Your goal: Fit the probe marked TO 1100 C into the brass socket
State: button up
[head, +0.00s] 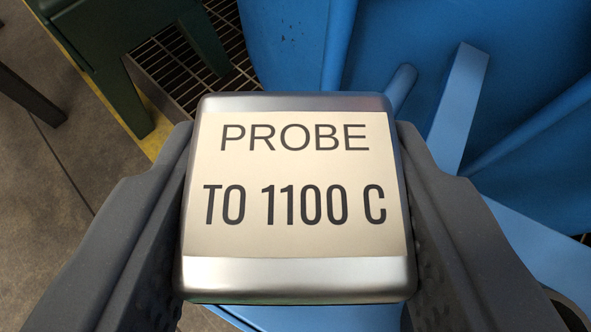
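The probe (297,270) is a silver metal block with a cream label that reads "PROBE TO 1100 C". It fills the middle of the head view, its labelled face toward the camera. My gripper (299,210) has one dark grey finger on each side of the block, and both fingers press against its sides. Whatever part of the probe lies beyond the labelled block is hidden behind it. I see no brass socket in this view.
A large blue structure (410,35) with bars and a short round stub (402,85) fills the right side. A dark green stand (120,90) is at upper left, near a floor grating (180,65) and a yellow floor line (155,140). Bare concrete floor lies at left.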

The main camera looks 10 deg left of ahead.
aim_at(301, 305)
jog(key=shift+f, duration=0.25)
jog(key=o, duration=0.8)
jog(key=p+v, duration=0.3)
jog(key=v, duration=0.1)
jog(key=shift+w+p, duration=0.1)
jog(key=shift+p, duration=0.3)
jog(key=p+v, duration=0.6)
jog(key=v, duration=0.1)
jog(key=shift+s, duration=0.2)
